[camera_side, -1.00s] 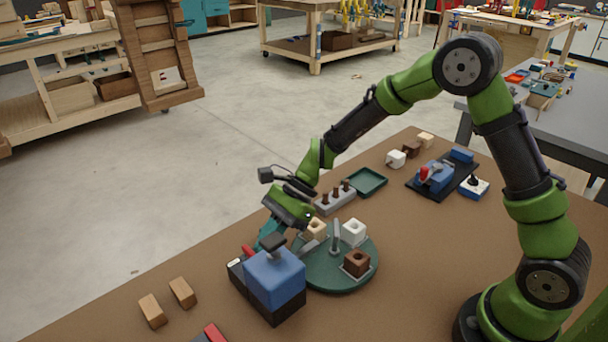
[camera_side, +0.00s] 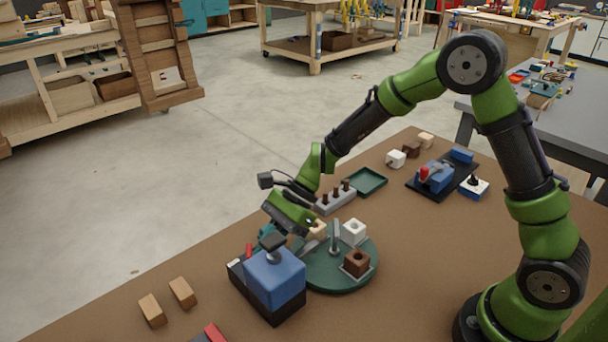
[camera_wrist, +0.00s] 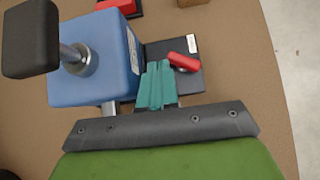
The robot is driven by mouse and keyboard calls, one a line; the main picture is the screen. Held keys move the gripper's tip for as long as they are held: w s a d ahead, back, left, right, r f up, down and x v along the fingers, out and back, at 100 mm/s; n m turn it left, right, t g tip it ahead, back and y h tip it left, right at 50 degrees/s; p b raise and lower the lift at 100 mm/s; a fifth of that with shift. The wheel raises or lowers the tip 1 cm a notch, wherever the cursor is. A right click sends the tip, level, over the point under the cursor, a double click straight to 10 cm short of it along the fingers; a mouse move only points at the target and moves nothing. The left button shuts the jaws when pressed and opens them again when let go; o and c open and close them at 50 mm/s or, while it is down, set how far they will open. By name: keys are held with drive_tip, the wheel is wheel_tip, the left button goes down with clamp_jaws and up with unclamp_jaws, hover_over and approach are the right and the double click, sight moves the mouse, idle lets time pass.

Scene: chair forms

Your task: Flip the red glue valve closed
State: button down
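The red glue valve (camera_wrist: 183,62) is a small red lever on a black base plate beside a blue box (camera_wrist: 95,70). In the wrist view it lies at a slight slant, close to the right of my fingertips, with a narrow gap between. In the side view the red valve (camera_side: 249,250) shows partly behind the blue box (camera_side: 275,278). My gripper (camera_wrist: 155,75) has teal fingers pressed together, with nothing seen between them. In the side view my gripper (camera_side: 267,231) is just behind the box's black knob, which partly hides the fingers.
The black knob (camera_wrist: 30,38) stands up on the box. A green turntable (camera_side: 340,280) with several blocks is right of it. Two wooden blocks (camera_side: 182,293) lie at left. A grey peg holder (camera_side: 335,199) and green tray (camera_side: 368,181) are behind. Another red-handled unit (camera_side: 436,176) stands back right.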

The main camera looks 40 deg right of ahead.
drive_tip(key=shift+s+a, duration=0.15)
idle(0.7)
drive_tip(key=shift+w+d, duration=0.2)
drive_tip(key=shift+w, duration=0.3)
drive_tip(key=shift+w+d, duration=0.2)
drive_tip(key=shift+w, duration=0.3)
drive_tip(key=shift+d, duration=0.1)
drive_tip(key=shift+d+r, duration=0.15)
drive_tip(key=shift+r, duration=0.05)
drive_tip(key=v, duration=1.6)
drive_tip(key=shift+s, duration=0.2)
drive_tip(key=shift+r, duration=0.1)
